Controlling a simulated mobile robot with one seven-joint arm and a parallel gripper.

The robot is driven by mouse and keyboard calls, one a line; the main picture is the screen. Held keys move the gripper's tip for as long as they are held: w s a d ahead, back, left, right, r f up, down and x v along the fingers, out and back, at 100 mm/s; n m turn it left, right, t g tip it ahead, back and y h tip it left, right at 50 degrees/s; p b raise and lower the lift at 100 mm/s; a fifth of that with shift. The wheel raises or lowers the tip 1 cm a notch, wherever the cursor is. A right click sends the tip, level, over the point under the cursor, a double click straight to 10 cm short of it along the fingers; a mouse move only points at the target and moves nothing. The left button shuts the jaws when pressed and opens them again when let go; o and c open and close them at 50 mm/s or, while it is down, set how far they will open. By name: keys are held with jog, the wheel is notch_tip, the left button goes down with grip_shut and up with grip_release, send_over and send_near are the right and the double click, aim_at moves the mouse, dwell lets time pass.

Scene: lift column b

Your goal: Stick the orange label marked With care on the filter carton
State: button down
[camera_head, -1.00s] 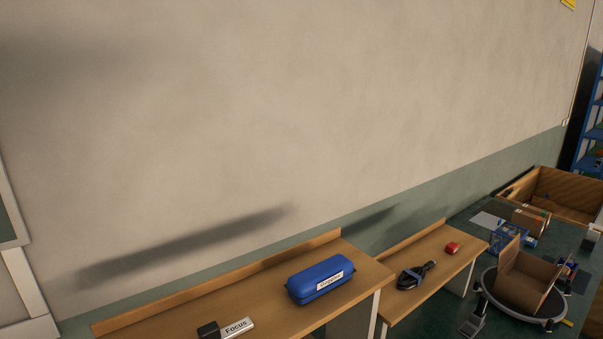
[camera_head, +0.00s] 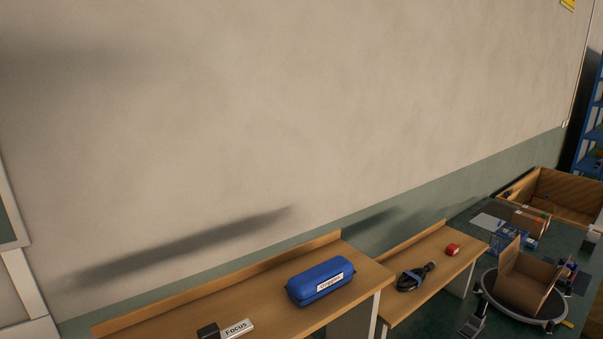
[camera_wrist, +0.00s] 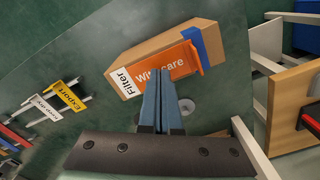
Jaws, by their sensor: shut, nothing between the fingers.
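In the wrist view, the brown filter carton (camera_wrist: 150,49) lies on a dark green surface, with a white strip reading "Filter" and a blue band at its right end. The orange label (camera_wrist: 163,68) marked "With care" lies across the carton's near face, beside the white strip. It looks flat against the face, with an orange tab standing up at its right end. My gripper (camera_wrist: 166,73) is shut and empty. Its fingertips overlap the label's lower edge in the picture; I cannot tell whether they touch it. My gripper does not show in the head view.
In the wrist view, a yellow "Export" label (camera_wrist: 69,95) and a white label (camera_wrist: 42,107) sit on holders at the left. A wooden shelf edge (camera_wrist: 288,95) stands at the right. The head view shows a blue case (camera_head: 320,281) and an open carton on a turntable (camera_head: 522,284).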

jog(key=shift+f+b, duration=0.4)
jog(key=shift+f, duration=0.25)
dwell(0.9)
notch_tip(320, 180, up, 6)
jog(key=p, duration=0.6)
jog(key=shift+r+p, duration=0.1)
jog(key=shift+p, duration=0.25)
